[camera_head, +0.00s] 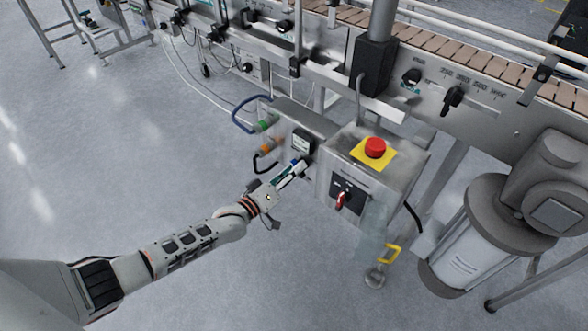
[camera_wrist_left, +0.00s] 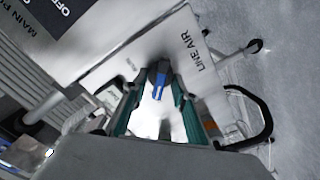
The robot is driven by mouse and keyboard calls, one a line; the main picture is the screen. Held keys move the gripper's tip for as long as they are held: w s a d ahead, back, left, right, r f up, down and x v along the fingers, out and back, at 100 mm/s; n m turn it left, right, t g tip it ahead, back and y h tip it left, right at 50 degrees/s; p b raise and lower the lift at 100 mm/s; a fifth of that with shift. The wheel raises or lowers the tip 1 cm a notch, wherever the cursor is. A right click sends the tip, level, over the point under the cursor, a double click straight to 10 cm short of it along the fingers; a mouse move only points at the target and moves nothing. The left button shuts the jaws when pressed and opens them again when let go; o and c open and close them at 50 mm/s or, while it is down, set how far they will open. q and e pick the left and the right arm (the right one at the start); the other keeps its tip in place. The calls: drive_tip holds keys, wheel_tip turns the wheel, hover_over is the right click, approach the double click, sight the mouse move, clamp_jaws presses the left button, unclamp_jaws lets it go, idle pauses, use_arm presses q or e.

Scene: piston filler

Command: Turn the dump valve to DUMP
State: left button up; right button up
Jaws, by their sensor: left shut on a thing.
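The dump valve's handle, a small dark lever with a blue part (camera_wrist_left: 158,97), shows in the left wrist view on a pale panel (camera_wrist_left: 205,85) lettered LINE AIR. My left gripper (camera_wrist_left: 155,82) has its two teal fingers on either side of the handle, shut on it. In the head view my left gripper (camera_head: 297,168) reaches the front of the grey air unit, left of the control box. The handle is mostly hidden there by the fingers. The valve's position marks are too small to read. My right gripper is not in view.
The control box (camera_head: 325,187) carries a red emergency stop button (camera_head: 375,147) and a red-handled switch (camera_head: 341,200). Blue and black hoses loop at the air unit's left. A grey motor (camera_head: 470,235) stands right. The conveyor (camera_head: 450,55) runs behind.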

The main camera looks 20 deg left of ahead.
use_arm(q)
drive_tip(key=o, duration=1.1)
drive_tip(key=shift+c, duration=0.2)
drive_tip(key=shift+s, duration=0.1)
drive_tip(key=v, duration=1.2)
